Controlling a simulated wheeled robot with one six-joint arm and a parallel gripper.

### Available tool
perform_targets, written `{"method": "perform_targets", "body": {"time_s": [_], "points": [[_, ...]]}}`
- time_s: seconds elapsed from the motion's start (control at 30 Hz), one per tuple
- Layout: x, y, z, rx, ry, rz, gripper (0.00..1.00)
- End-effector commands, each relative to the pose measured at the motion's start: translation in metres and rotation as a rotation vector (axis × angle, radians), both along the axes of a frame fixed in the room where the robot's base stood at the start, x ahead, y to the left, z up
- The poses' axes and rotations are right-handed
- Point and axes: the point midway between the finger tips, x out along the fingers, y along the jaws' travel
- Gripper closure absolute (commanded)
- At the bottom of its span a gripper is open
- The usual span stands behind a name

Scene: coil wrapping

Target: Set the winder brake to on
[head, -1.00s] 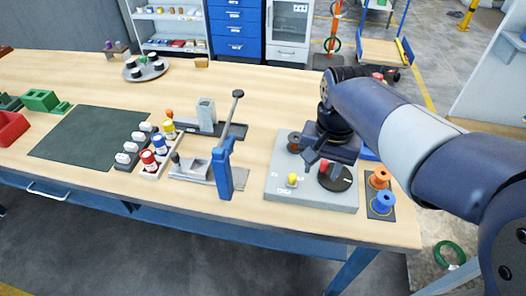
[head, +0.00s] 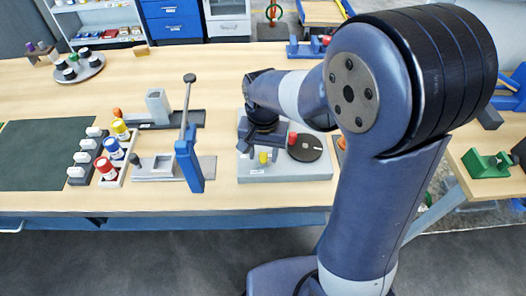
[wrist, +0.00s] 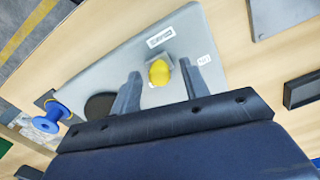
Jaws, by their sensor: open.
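The winder is a light grey plate (head: 310,173) on the front of the table, carrying a black disc (head: 306,148) with a red knob. A yellow knob (head: 264,157) stands near the plate's front left; in the wrist view the yellow knob (wrist: 159,72) sits on a small grey mount beside white labels whose text I cannot read. My gripper (wrist: 160,74) is open, with one finger on each side of the yellow knob in that view. Whether the fingers touch it is unclear. In the head view my gripper (head: 249,142) is just behind the yellow knob.
A blue-handled lever press (head: 188,160) stands left of the winder. A rack of red, blue and yellow capped bottles (head: 115,155) is further left. In the wrist view a blue spool (wrist: 46,123) lies off the plate's left edge.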

Motion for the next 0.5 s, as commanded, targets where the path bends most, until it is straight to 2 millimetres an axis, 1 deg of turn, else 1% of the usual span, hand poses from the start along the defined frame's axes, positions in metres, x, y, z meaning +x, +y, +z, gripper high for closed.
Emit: {"method": "perform_targets", "body": {"time_s": [0.1, 0.33, 0.5], "points": [[-0.0001, -0.0001, -0.0043, 0.0, 0.0, 0.0, 0.57], [0.0, 0.0, -0.0044, 0.001, -0.001, 0.0, 0.57], [0.0, 0.0, -0.0043, 0.001, -0.001, 0.0, 0.71]]}}
